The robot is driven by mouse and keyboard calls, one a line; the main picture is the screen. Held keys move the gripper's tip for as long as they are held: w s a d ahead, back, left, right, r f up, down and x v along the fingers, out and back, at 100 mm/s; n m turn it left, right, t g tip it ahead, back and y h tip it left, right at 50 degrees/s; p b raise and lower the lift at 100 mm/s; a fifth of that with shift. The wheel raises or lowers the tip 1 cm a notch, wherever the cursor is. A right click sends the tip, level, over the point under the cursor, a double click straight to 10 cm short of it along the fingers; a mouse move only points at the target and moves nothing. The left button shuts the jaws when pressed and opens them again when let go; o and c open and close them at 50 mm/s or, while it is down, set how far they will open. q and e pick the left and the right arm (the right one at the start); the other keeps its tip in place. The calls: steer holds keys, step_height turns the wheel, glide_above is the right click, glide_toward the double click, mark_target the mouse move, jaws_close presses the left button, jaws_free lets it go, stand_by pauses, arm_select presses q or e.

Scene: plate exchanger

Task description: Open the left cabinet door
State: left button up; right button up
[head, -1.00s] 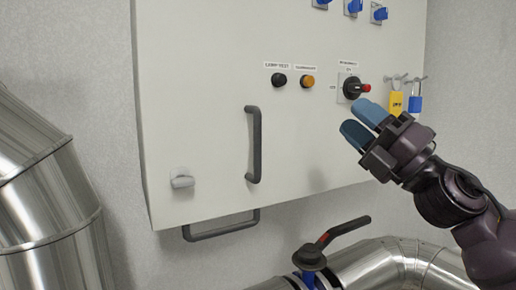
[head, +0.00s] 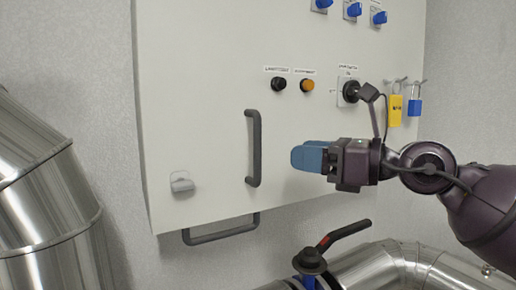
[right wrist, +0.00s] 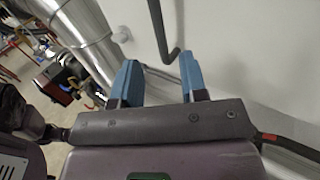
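The pale cabinet door (head: 195,90) fills the middle of the head view and looks shut. Its dark vertical handle (head: 254,148) stands out from the panel; the handle also shows in the right wrist view (right wrist: 157,22). A light latch knob (head: 181,182) sits at the door's lower left. My right gripper (head: 308,157) is to the right of the handle, apart from it in the picture, with its blue fingers pointing left. In the right wrist view, the two fingers (right wrist: 160,76) are spread with nothing between them. My left gripper is not in view.
A dark horizontal bar (head: 222,231) is under the cabinet. A large metal duct (head: 45,195) stands at left. Yellow (head: 395,110) and blue (head: 414,107) padlocks hang at right.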

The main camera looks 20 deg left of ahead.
mark_target(258, 177)
steer(key=a, duration=0.3)
steer(key=a+p, duration=0.1)
steer(key=a, duration=0.2)
steer(key=w+a+p, duration=0.1)
steer(key=a, duration=0.2)
steer(key=shift+a, duration=0.15)
jaws_close()
